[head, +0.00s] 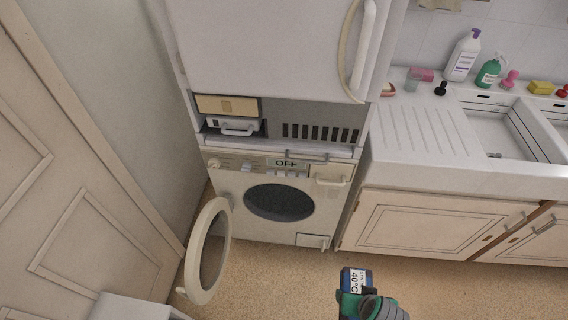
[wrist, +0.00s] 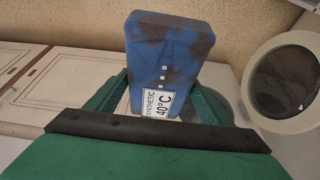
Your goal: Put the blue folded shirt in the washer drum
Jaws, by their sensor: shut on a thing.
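The blue folded shirt (wrist: 165,55) has brownish patches and a white label reading "SYNTHETIC 40°C". My gripper (wrist: 158,105) is shut on its labelled end in the wrist view. In the head view the shirt (head: 357,278) and my green gripper (head: 362,302) are at the bottom, right of centre, in front of the washer and apart from it. The washer (head: 335,215) has a dark round drum opening (head: 279,202) in its front. Its round door (head: 208,250) is swung open to the left. The door and its dark glass also show at right in the wrist view (wrist: 292,82).
A white fridge-like unit (head: 270,50) stands above the washer. A sink counter (head: 440,170) with cabinets adjoins on the right, with bottles and small items at its back. A panelled door (head: 80,190) is on the left. Bare floor (head: 290,275) lies before the washer.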

